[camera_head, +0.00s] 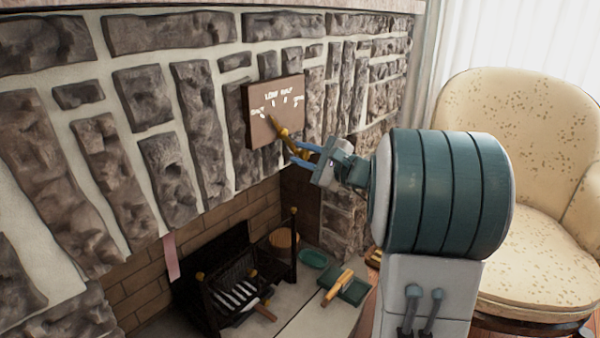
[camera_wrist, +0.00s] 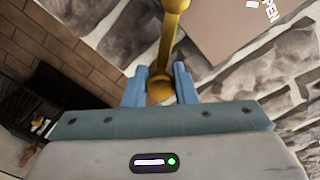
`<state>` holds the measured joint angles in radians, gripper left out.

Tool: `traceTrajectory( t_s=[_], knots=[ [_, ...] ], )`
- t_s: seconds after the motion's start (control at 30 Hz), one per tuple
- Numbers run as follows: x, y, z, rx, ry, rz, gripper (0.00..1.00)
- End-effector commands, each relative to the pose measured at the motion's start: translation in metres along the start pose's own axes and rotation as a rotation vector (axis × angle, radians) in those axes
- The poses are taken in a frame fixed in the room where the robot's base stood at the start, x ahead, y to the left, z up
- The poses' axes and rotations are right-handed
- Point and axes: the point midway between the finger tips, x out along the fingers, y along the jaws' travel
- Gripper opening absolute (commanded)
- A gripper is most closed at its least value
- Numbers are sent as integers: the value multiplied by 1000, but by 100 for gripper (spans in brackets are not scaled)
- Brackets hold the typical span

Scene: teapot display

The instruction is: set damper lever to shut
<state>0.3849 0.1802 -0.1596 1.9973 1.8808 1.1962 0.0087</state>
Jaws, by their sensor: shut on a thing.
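The damper plate (camera_head: 257,133) is a brown panel on the stone wall, with white marks and lettering; SHUT appears at the left, OPEN at the right. The brass damper lever (camera_head: 279,127) slants across it from upper left to lower right. My gripper (camera_head: 301,154) is shut on the lever's lower end, just off the plate's lower right. In the wrist view, the lever (camera_wrist: 172,38) runs upward from its rounded end between the blue fingers of my gripper (camera_wrist: 160,86).
A brick fireplace holds a dark grate (camera_head: 235,290) below the plate. A green dish (camera_head: 313,259) and a green box-like object (camera_head: 352,289) are on the hearth. A cream armchair (camera_head: 510,100) stands at the right. Rough stones project from the wall.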

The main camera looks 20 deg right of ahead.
Motion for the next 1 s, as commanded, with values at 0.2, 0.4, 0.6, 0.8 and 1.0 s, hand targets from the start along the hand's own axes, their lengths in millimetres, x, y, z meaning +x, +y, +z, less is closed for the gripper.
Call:
traceTrajectory(
  t_s=[0.2,0.4,0.6,0.8,1.0],
  knots=[
    [0,-6,-3,-104,2,-1,0],
    [-1,-10,-3,-147,2,-1,0],
    [0,-12,-3,-159,2,-1,0],
    [-1,-12,-2,-159,2,-2,0],
    [0,-12,-2,-159,1,-1,44]
  ],
)
